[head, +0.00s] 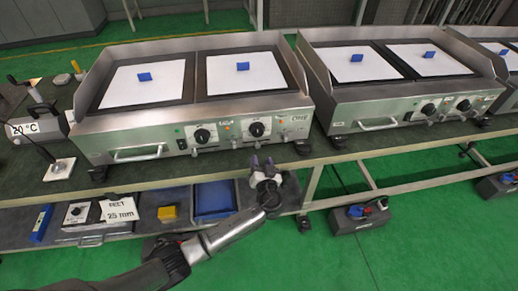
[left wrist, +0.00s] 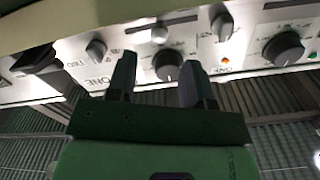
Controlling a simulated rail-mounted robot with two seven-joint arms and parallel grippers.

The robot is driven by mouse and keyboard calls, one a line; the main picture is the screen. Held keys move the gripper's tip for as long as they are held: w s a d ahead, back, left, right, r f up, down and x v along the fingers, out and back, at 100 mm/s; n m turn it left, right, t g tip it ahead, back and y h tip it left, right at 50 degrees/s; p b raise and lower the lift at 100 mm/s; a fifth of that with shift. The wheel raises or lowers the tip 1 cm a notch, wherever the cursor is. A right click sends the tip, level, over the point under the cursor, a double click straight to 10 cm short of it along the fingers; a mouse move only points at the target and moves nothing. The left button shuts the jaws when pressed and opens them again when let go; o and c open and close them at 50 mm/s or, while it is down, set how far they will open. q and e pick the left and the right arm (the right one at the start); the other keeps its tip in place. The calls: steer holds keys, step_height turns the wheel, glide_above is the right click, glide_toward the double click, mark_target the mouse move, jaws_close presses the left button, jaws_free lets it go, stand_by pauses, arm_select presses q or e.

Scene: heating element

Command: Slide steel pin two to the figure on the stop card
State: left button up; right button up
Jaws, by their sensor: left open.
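My left gripper (head: 263,162) is open and empty, just below the front panel of the left hotplate unit (head: 180,135). In the left wrist view the two fingertips (left wrist: 157,82) stand apart, with a black knob (left wrist: 168,66) showing between them. Small grey pieces (left wrist: 96,50) stick out of the panel near the knobs; I cannot tell which is steel pin two. Upside-down lettering on the panel seems to read ONE. A card (head: 37,127) at the far left reads 20 °C. A card on the lower shelf (head: 119,209) reads FEET 25 mm. My right gripper is not in view.
Blue blocks (head: 145,77) lie on the white sheets of the plates. A second hotplate unit (head: 400,105) stands to the right. The green floor at front right is mostly clear.

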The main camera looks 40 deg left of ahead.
arm_select(q)
steer(key=p+v, duration=0.1)
steer(key=v, duration=0.5)
steer(key=shift+s+d, duration=0.2)
steer(key=shift+s, duration=0.05)
stand_by(0.3)
steer(key=s+d+r+m+g+h+p, duration=0.4)
steer(key=s+d+r+m+h+p, duration=0.3)
steer(key=s+r+h, duration=0.35)
steer(key=s+r+g+h+p, duration=0.1)
steer(key=s+r+g+p, duration=0.1)
steer(key=s+p, duration=0.75)
steer(key=s+r+g+h+p, duration=0.2)
steer(key=s+g+p, duration=0.15)
steer(key=s, duration=1.15)
steer(key=w+p+v, duration=0.2)
steer(key=p+v, duration=1)
steer(key=w+r+p+v, duration=0.1)
steer(key=w+p+v, duration=0.2)
steer(key=p+v, duration=0.9)
steer(key=w+d+r+p+v, duration=0.1)
steer(key=w+p+v, duration=0.2)
steer(key=p+v, duration=0.9)
steer(key=shift+w+a+r+t+p, duration=0.3)
steer(key=shift+w+t+p, duration=0.2)
steer(key=shift+p, duration=0.3)
